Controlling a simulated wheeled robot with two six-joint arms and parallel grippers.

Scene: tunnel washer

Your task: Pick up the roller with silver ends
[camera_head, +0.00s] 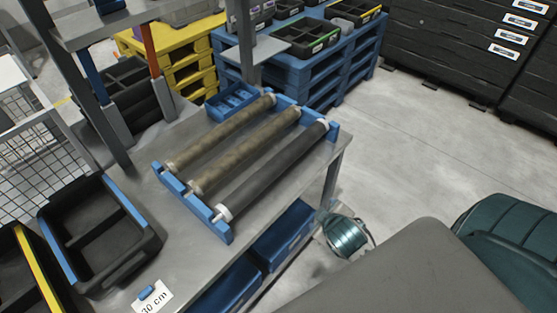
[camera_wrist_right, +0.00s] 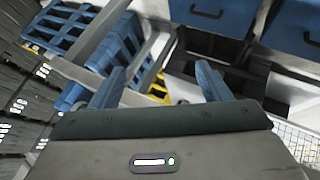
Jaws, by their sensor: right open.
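Three rollers lie side by side in a blue rack (camera_head: 224,231) on a grey metal table (camera_head: 185,255) in the head view. The nearest roller (camera_head: 270,172) is dark, with a pale, whitish end at the front left. The middle roller (camera_head: 243,152) and the far roller (camera_head: 220,133) are brownish, also with pale ends. I cannot tell for certain which ends are silver. My right gripper (camera_wrist_right: 160,70) shows in the right wrist view, its two blue fingers apart and nothing between them. The rollers are not recognisable in that view. My left gripper is in neither view.
A small blue tray (camera_head: 232,101) sits behind the rollers. A grey upright post (camera_head: 245,40) rises near the table's back edge. Blue drawers (camera_head: 285,237) are below.

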